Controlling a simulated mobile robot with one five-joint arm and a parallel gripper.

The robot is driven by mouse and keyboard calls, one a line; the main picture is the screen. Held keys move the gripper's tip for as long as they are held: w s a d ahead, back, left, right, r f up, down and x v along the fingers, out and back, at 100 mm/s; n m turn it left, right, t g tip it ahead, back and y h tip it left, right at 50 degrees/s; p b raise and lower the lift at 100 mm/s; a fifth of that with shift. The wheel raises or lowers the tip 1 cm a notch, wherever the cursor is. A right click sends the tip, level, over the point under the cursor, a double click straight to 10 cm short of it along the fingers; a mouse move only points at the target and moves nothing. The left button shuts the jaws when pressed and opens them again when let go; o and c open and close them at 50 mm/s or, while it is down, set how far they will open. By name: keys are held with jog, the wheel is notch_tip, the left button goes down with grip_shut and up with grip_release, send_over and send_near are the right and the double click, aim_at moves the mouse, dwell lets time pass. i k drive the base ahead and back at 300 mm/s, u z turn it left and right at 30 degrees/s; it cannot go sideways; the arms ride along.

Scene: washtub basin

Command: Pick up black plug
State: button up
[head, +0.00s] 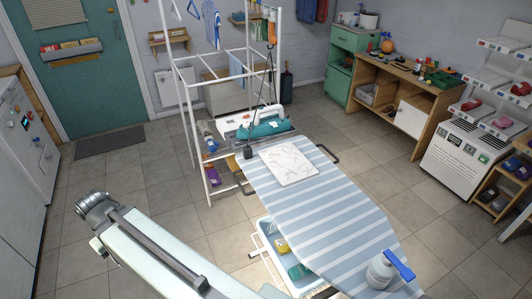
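A small black piece (248,152) sits at the far left edge of the striped ironing board (325,205), beside the iron rest. It may be the black plug, but it is too small to tell. A white and teal iron (266,122) stands at the board's far end. A dark cord (268,72) rises from it toward the white drying rack. My pale arm crosses the lower left, with a grey joint at its upper end. No gripper fingers show, so my gripper's hold and position are hidden.
A white cloth (289,163) lies on the board, and a spray bottle (381,274) stands at its near end. A blue tray (279,250) sits below the board's left side. The white drying rack (197,130) stands behind.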

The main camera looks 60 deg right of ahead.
aim_at(248, 154)
jog(key=u, duration=0.15)
jog(key=i, duration=0.95)
jog(key=z, duration=0.1)
